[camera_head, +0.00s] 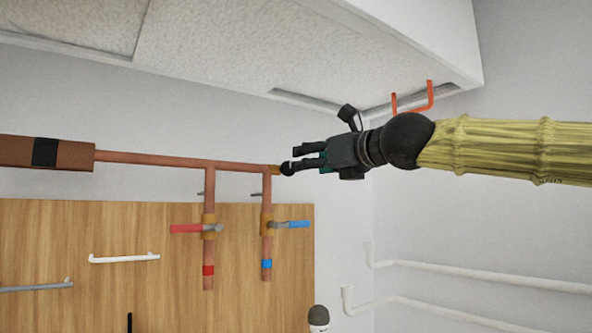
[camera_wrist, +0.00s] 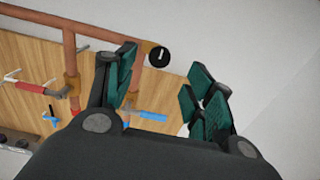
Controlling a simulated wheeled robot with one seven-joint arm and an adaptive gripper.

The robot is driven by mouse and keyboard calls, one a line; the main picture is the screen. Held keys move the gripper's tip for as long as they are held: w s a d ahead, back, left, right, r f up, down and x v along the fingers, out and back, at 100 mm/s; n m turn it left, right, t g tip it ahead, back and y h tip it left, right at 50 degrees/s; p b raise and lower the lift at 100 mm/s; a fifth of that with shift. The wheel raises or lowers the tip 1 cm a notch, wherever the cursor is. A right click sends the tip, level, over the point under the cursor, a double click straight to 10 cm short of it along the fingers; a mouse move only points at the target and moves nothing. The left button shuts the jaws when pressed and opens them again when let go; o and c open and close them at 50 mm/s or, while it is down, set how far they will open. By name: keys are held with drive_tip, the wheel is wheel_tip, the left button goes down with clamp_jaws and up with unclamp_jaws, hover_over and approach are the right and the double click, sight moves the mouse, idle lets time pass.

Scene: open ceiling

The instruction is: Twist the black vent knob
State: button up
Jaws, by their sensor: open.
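The black vent knob (camera_wrist: 159,57) is a small round knob with a white mark, at the right end of the copper pipe. In the head view the knob (camera_head: 287,169) sits just left of my fingertips. My gripper (camera_head: 306,158) reaches in from the right, its fingers pointing left toward the knob. In the wrist view my gripper (camera_wrist: 158,83) is open, with green-padded fingers spread to either side and the knob beyond them, between the fingers. I cannot tell whether any fingertip touches the knob.
Copper pipes (camera_head: 150,159) run along the wall above a wooden panel (camera_head: 110,235). A red-handled valve (camera_head: 187,228) and a blue-handled valve (camera_head: 296,224) hang below. Orange-red pipes (camera_head: 429,97) are near the ceiling panel. White pipes (camera_head: 480,277) run along the right wall.

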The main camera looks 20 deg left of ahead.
sight(290, 167)
drive_tip(key=p+x, duration=0.1)
drive_tip(key=x, duration=0.7)
drive_tip(key=shift+a+p, duration=0.2)
drive_tip(key=shift+p, duration=0.1)
drive_tip(key=shift+w+f, duration=0.35)
drive_tip(key=shift+w, duration=0.25)
drive_tip(key=shift+s+r, duration=0.2)
drive_tip(key=shift+s, duration=0.2)
drive_tip(key=c, duration=1)
